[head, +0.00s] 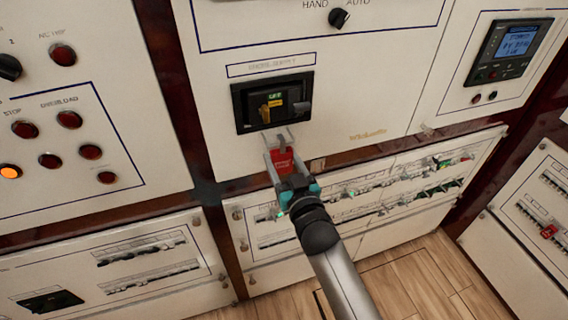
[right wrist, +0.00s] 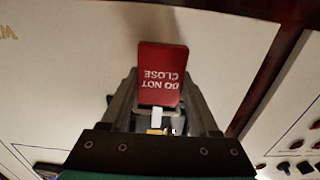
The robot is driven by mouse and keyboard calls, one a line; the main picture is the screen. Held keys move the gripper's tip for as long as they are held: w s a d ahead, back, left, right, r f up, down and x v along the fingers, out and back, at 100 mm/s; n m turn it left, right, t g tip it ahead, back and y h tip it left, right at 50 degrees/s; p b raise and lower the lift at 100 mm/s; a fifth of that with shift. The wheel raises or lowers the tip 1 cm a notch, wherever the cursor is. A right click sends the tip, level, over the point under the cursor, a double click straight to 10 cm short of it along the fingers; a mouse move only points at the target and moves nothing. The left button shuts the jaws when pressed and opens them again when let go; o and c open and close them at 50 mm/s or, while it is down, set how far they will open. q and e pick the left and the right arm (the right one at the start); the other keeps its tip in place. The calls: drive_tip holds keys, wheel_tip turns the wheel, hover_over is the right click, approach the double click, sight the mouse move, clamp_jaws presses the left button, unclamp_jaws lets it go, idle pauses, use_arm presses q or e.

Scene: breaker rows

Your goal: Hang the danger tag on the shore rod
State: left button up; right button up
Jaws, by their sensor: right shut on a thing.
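My right gripper (head: 284,160) is shut on the red danger tag (head: 284,156), just below the shore supply breaker. In the right wrist view the tag (right wrist: 162,72) reads "DO NOT CLOSE", upside down, between the fingers (right wrist: 160,100). A small white piece shows near the tag's edge closer to the wrist camera. The shore supply breaker (head: 243,108) is a black recessed unit with a yellow part and a grey handle. A pale grey piece shows at the tag's upper end in the head view; I cannot tell whether it is the rod or part of the tag or gripper. My left gripper is out of view.
White panels surround the breaker. A lower panel (head: 235,232) with rows of small breakers lies below my right gripper. Red buttons and a lit orange lamp (head: 11,172) are at the left. A display unit (head: 510,50) is at the upper right. Wooden floor (head: 420,275) shows below.

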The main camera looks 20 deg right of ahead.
drive_tip(key=shift+f, duration=0.2)
drive_tip(key=o, duration=1.4)
drive_tip(key=shift+s, duration=0.15)
